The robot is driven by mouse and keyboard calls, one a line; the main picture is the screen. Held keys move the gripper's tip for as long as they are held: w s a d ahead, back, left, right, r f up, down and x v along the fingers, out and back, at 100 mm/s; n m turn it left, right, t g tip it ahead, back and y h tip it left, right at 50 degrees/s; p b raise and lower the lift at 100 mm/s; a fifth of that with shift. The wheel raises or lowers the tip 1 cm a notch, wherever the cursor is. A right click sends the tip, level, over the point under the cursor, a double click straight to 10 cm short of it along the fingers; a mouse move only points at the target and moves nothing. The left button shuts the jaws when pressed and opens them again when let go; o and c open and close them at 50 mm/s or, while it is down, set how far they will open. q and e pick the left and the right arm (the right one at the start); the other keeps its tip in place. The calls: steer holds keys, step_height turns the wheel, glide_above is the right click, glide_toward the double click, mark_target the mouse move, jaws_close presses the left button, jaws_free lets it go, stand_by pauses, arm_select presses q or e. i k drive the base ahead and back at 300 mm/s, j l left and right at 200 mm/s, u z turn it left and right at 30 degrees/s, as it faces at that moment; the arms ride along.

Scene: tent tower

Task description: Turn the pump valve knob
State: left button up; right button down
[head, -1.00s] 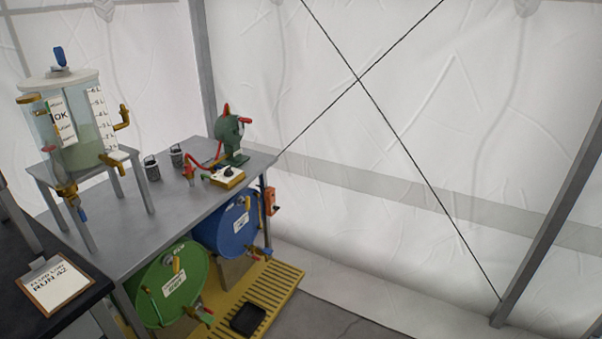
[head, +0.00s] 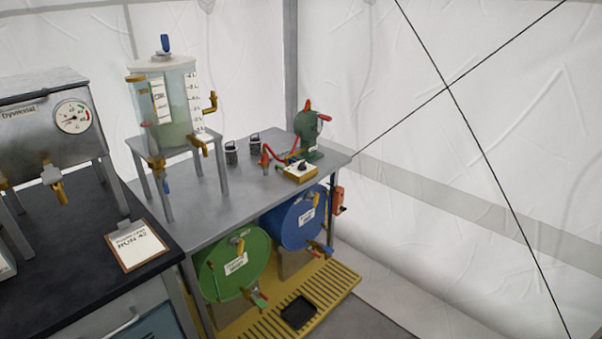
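The knob is a small black one on a yellow box with a white top (head: 300,172), near the right end of the grey metal table. A green pump (head: 308,130) with red parts stands just behind it, and a red hose (head: 279,157) runs from the pump to a red fitting on the left. I cannot tell which part is the pump valve knob, as the details are small. Neither of my grippers is in view.
A clear tank (head: 175,110) stands on a raised stand on the grey table (head: 225,198). Green (head: 232,262) and blue (head: 293,218) drums lie below it on a yellow grate. A black bench (head: 70,250) with a steel gauge unit (head: 45,120) and a clipboard (head: 137,245) is at left.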

mark_target(301, 167)
steer(key=i+l, duration=0.2)
steer(key=i, duration=0.15)
steer(key=i+l, duration=0.15)
steer(key=i, duration=0.2)
steer(key=i+l, duration=0.2)
steer(key=i, duration=0.2)
